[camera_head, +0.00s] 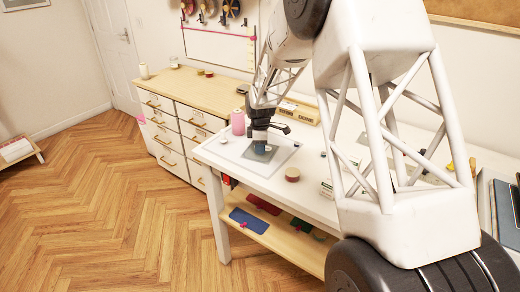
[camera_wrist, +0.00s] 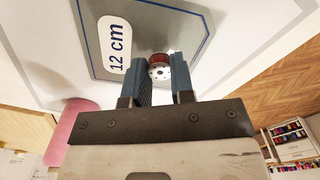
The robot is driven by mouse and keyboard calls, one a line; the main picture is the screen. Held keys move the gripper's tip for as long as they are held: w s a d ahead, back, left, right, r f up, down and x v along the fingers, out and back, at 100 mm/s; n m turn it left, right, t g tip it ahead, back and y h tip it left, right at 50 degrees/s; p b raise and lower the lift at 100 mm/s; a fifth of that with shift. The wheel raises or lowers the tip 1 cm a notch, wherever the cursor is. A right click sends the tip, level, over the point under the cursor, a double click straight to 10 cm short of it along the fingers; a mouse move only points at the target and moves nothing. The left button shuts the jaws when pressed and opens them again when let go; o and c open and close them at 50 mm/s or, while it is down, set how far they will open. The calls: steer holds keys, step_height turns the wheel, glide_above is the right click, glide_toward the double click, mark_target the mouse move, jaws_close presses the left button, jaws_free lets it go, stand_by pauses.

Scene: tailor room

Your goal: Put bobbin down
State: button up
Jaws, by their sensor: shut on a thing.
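The bobbin (camera_wrist: 159,72) is small, with red thread and a pale metal end with holes. In the wrist view it sits between the two blue fingers of my gripper (camera_wrist: 160,66), which is shut on it. Beyond it lies a grey mat with a dark blue border (camera_wrist: 190,25) and a "12 cm" label (camera_wrist: 117,46). In the head view my gripper (camera_head: 260,148) points down over the grey patch on the white table (camera_head: 245,175). The bobbin cannot be made out there. I cannot tell whether it touches the mat.
A pink thread cone (camera_head: 238,122) stands just behind my gripper. A small white object (camera_head: 223,141) lies to the left. A wooden-topped drawer cabinet (camera_head: 180,120) adjoins at the left. A lower shelf (camera_head: 283,240) holds folded cloths.

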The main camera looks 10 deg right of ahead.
steer(key=shift+f, duration=0.5)
steer(key=shift+f, duration=0.2)
steer(key=o, duration=0.9)
steer(key=shift+r, duration=0.25)
step_height(320, 180, up, 12)
steer(key=shift+f, duration=0.1)
stand_by(0.4)
